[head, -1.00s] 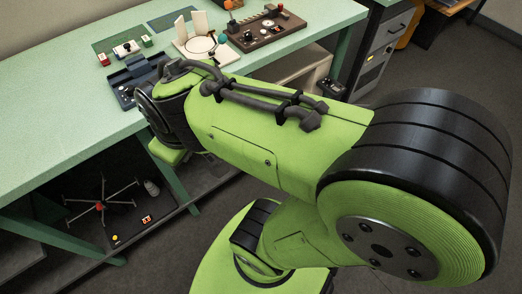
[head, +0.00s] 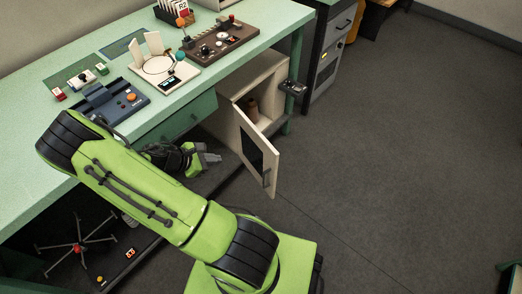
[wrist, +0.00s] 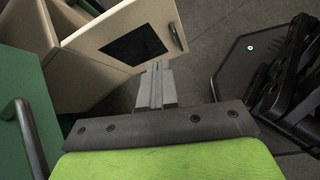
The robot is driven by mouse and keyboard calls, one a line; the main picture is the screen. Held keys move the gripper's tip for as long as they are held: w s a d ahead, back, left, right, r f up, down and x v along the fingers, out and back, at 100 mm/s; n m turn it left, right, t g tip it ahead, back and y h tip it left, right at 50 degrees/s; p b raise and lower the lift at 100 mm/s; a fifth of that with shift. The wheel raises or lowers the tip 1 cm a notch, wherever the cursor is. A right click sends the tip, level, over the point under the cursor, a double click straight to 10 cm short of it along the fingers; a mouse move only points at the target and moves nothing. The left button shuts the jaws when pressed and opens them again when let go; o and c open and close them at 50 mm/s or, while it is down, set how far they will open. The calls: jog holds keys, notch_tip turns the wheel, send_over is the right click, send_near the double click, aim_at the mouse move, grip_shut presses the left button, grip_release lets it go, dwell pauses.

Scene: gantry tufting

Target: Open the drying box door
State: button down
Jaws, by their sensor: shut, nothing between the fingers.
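The drying box (head: 228,117) is a cream cabinet under the right end of the green bench. Its door (head: 257,152) stands swung open toward the front, with a dark window and a dark bar handle (head: 266,178) near its free edge. A brown jar (head: 252,111) shows inside. My gripper (head: 217,157) is shut and empty, to the left of the door and apart from it. In the wrist view my gripper (wrist: 156,68) points at the door (wrist: 128,40), with the handle (wrist: 175,36) up and to the right of the fingertips.
A green drawer front (head: 178,122) with a handle is left of the box. A small dark control box (head: 293,88) hangs at the bench's right end. A grey cabinet (head: 326,60) stands beyond. The floor to the right is clear.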

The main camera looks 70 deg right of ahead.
jog(key=s+d+f+n+g+h, duration=0.1)
jog(key=s+d+f+n+h, duration=0.1)
jog(key=s+d+f+n, duration=0.15)
jog(key=b, duration=0.3)
send_near(269, 149)
notch_tip(269, 149, down, 3)
jog(key=d, duration=0.1)
jog(key=shift+m, duration=0.35)
jog(key=s+d, duration=0.1)
jog(key=s+d+b, duration=0.1)
jog(key=d, duration=0.1)
jog(key=shift+s+f, duration=0.2)
jog(key=shift+s, duration=0.15)
jog(key=shift+s+d+r, duration=0.1)
jog(key=shift+s+d, duration=0.05)
jog(key=shift+d, duration=0.15)
